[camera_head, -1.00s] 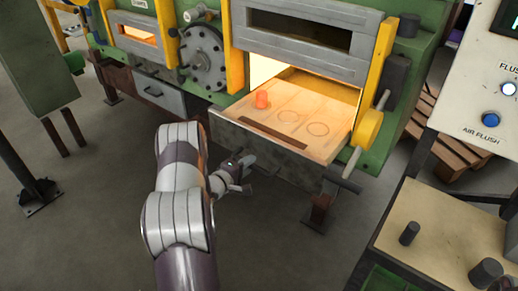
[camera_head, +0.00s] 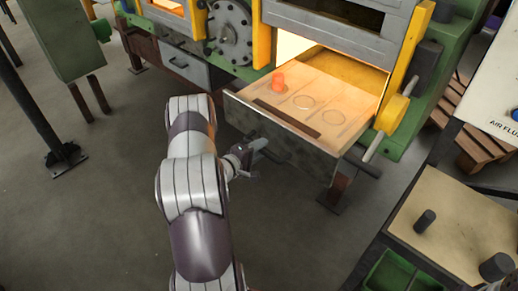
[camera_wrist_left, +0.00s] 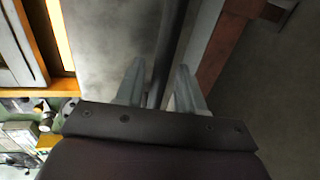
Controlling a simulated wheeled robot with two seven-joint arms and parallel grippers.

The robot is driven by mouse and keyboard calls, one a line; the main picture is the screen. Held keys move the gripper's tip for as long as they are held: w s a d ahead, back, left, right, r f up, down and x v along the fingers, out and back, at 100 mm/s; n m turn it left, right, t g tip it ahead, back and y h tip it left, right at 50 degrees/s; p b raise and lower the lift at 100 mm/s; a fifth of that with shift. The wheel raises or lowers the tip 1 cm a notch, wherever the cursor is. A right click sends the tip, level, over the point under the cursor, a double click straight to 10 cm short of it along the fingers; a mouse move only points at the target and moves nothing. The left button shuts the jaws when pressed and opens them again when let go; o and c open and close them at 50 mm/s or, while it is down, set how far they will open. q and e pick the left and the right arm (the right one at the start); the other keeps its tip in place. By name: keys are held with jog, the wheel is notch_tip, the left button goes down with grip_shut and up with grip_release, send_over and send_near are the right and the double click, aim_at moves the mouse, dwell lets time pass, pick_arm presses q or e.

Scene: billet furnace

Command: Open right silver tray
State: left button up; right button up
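The right silver tray (camera_head: 285,140) stands out of the lit right furnace opening, its grey front toward me. The tray's dark handle bar (camera_wrist_left: 172,45) runs between the fingers of my left gripper (camera_wrist_left: 158,88) in the left wrist view. In the head view my left gripper (camera_head: 250,158) is at the left part of the tray front. My right gripper is not in view.
A closed grey drawer (camera_head: 187,68) lies left of the tray under the furnace. A control bench (camera_head: 445,225) with dark knobs stands at right. A dark post (camera_head: 35,100) stands at left. The floor (camera_head: 90,215) in front is clear.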

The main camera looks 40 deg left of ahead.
pick_arm(q)
jog(key=v, duration=1.2)
jog(key=shift+s, duration=0.35)
jog(key=shift+a, duration=0.1)
